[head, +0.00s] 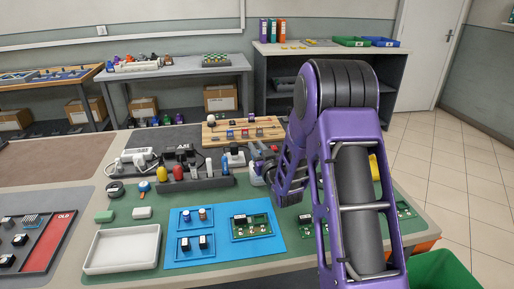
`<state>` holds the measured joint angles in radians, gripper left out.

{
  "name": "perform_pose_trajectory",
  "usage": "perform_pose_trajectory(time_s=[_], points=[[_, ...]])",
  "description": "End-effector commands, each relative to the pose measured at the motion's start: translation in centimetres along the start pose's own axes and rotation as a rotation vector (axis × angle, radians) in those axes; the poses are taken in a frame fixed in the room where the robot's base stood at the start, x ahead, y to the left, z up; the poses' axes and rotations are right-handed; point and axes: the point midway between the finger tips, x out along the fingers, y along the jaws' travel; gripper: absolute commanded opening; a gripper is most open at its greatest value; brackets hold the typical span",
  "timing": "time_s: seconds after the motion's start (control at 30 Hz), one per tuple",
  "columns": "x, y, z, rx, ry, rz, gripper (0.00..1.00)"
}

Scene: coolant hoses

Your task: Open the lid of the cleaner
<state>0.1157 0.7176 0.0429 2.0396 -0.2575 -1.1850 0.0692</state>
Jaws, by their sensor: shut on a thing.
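My gripper (259,167) is at the back middle of the green work mat, at the right end of the dark holder. It is small in the head view and partly hidden by my purple arm. It is shut at the top of a small whitish container, which looks like the cleaner (257,179). The hold seems to be on its lid, but the fingertips are too small to show the exact contact. I cannot tell how far the lid is raised.
A wooden board (222,140) with small parts lies behind. A blue mat (215,250) with circuit parts and a white tray (94,268) are in front.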

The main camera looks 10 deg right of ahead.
Motion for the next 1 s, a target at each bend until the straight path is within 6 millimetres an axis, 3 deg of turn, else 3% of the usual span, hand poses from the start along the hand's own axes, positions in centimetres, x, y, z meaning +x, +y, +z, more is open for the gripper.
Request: perform_pose_trajectory(time_s=[0.37,1.0], points=[[0.3,0.1,-0.9,0.025,-0.161,0.000,0.00],[1.8,0.5,-0.8,0.121,-0.740,0.002,0.00]])
